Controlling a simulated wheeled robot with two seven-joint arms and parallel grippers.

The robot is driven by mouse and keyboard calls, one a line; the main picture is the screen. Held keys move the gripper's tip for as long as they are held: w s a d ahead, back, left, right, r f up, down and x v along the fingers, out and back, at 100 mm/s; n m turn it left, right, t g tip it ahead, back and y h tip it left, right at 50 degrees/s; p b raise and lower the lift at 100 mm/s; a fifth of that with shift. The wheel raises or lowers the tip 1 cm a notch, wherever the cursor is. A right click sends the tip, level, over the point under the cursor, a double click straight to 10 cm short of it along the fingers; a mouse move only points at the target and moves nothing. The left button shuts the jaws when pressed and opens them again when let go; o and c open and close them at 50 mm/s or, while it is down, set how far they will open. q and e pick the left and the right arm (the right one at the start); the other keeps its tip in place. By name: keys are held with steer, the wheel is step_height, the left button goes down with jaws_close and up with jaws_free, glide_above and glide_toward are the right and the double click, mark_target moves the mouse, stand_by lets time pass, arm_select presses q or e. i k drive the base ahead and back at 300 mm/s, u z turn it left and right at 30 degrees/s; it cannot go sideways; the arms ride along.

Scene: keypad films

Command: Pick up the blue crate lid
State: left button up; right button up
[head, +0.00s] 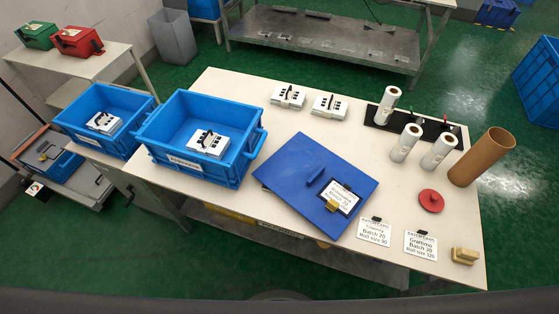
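The nearer crate is uncovered and holds a white keypad unit (208,142). A second blue crate (100,122) to its left also holds a keypad unit (103,122). Neither of my grippers shows in the head view.
Two keypad units (288,96) stand behind the lid. White film rolls (406,142), a black tray (424,126), a brown tube (482,157) and a red disc (431,200) are at the right. Cards (420,245) and a yellow-topped block (464,256) lie in front. The table left of the lid's front is clear.

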mark_target(299, 172)
steer(key=z, duration=1.55)
steer(key=k, duration=1.15)
steer(key=z, duration=0.35)
